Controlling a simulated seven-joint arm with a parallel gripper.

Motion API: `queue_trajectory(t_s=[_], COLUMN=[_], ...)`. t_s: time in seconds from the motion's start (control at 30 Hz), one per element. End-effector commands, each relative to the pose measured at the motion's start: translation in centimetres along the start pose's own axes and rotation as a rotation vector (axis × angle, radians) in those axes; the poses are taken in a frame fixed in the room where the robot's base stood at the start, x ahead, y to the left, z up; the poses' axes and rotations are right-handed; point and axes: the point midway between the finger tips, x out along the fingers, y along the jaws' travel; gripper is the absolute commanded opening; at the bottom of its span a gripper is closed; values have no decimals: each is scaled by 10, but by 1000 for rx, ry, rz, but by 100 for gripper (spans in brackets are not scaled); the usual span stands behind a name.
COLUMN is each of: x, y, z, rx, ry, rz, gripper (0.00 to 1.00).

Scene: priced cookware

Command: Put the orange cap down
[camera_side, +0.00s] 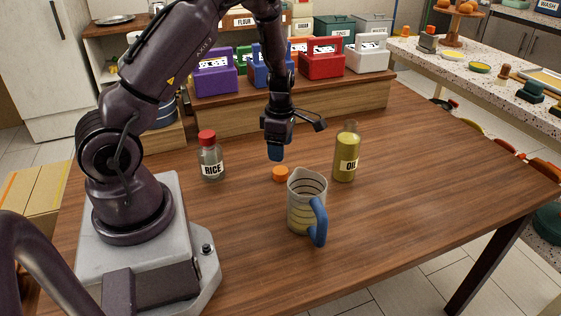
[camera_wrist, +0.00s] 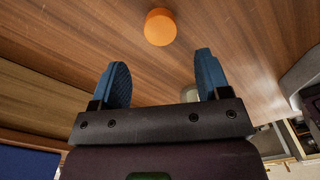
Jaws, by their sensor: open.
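The orange cap (camera_side: 280,173) rests on the wooden table between the rice jar and the measuring jug. It also shows in the wrist view (camera_wrist: 160,27), at the top centre, beyond my fingertips. My gripper (camera_side: 276,154) is above the table close to the cap in the side view. In the wrist view my gripper (camera_wrist: 166,75) has its two blue fingers spread apart with nothing between them. The fingers look apart from the cap.
A rice jar (camera_side: 210,158) with a red lid stands left of the cap. A clear jug (camera_side: 303,203) with a blue handle stands in front, and an oil bottle (camera_side: 346,153) to the right. Coloured boxes line a raised shelf (camera_side: 330,100) behind. The table's right side is clear.

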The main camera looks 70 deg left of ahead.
Motion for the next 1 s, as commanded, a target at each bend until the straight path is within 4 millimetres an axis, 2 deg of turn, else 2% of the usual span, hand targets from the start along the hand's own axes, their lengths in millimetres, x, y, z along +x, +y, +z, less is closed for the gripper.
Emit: queue_trajectory(t_s=[0.1, 0.33, 0.47, 0.57, 0.7, 0.83, 1.0], x=[-22, -46, -72, -107, -162, -206, -246], y=[0, -2, -15, -38, -83, -129, -186], z=[1, 2, 17, 36, 56, 60, 49], rx=[2, 16, 163, 405, 842, 1258, 1790], ry=[-2, -7, -56, -121, -192, -205, -122], rz=[3, 1, 10, 38, 117, 226, 400], gripper=[70, 70, 70, 70, 70, 70, 70])
